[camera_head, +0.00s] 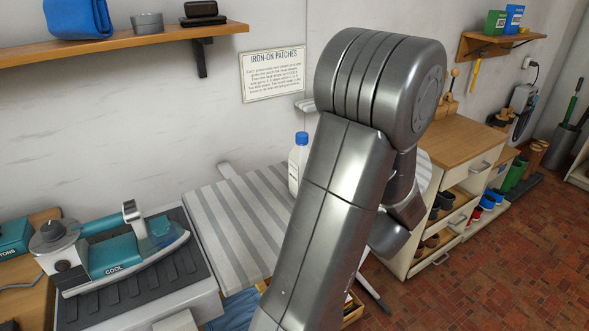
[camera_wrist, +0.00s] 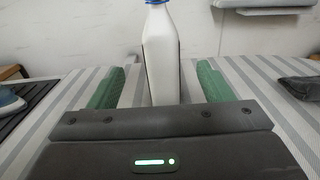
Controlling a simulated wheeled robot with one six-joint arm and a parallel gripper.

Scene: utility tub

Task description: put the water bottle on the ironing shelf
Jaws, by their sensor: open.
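A white bottle with a blue cap (camera_head: 294,172) stands upright on the striped ironing board (camera_head: 240,225), partly hidden behind my arm in the head view. It is the only bottle in sight that could be the water bottle. In the wrist view the bottle (camera_wrist: 161,55) is between the green finger pads of my gripper (camera_wrist: 161,86). The pads are apart, with a visible gap on each side of the bottle. Its base is hidden by my gripper. A wooden wall shelf (camera_head: 130,40) is at the upper left; no label shows whether it is the ironing shelf.
The wall shelf holds a blue folded cloth (camera_head: 77,18), a grey tin (camera_head: 147,22) and dark cases (camera_head: 202,12). A teal iron (camera_head: 125,250) rests on a black ribbed mat left of the board. A dark cloth (camera_wrist: 300,87) lies right of my gripper.

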